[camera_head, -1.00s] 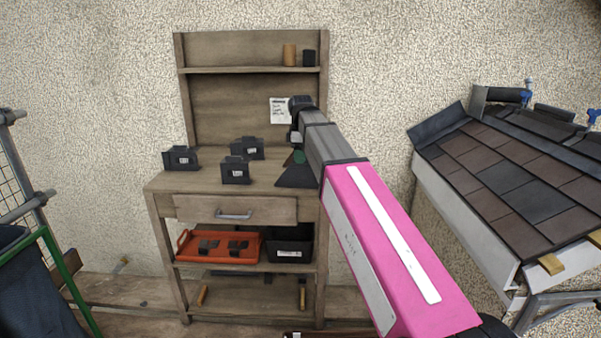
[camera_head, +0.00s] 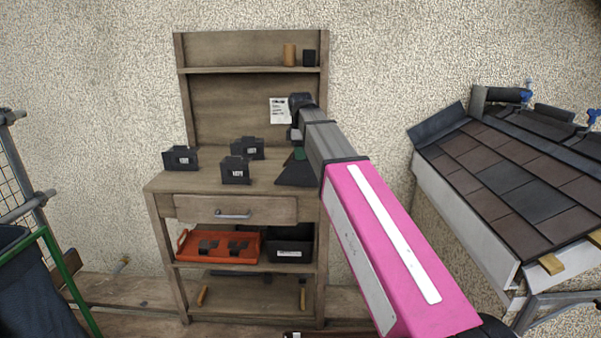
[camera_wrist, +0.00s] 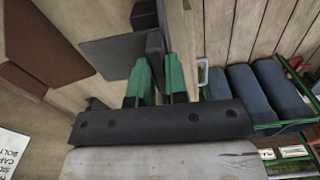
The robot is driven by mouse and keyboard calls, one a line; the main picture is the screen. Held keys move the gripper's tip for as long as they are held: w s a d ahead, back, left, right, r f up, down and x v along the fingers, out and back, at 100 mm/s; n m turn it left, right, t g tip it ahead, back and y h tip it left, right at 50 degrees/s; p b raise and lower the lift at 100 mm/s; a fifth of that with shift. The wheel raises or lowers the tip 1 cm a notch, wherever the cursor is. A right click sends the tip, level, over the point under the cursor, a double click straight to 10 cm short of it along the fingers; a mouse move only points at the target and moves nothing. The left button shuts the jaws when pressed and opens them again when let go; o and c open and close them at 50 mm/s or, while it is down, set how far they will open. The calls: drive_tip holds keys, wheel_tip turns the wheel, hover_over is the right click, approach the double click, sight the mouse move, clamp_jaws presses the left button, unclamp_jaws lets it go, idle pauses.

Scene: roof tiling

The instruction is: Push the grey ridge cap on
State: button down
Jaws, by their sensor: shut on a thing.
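My gripper (camera_head: 298,156) is over the right end of the wooden workbench top (camera_head: 210,185). In the wrist view its green fingers (camera_wrist: 160,78) are shut on a dark grey piece (camera_wrist: 115,52) with a flat plate and an upright part. It looks like the grey ridge cap. In the head view this piece (camera_head: 296,173) hangs at or just above the bench top; I cannot tell if it touches. The tiled roof (camera_head: 510,185) is at the right, with dark ridge pieces (camera_head: 555,113) along its top edge.
Several black labelled blocks stand on the bench, one at the front (camera_head: 235,172). An orange tray (camera_head: 250,262) and a black bin (camera_head: 291,257) are on the shelf below. Blue-handled clamps (camera_head: 527,95) stand on the ridge. A green-framed cart (camera_head: 60,280) is at the left.

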drive_tip(key=shift+r, duration=2.1)
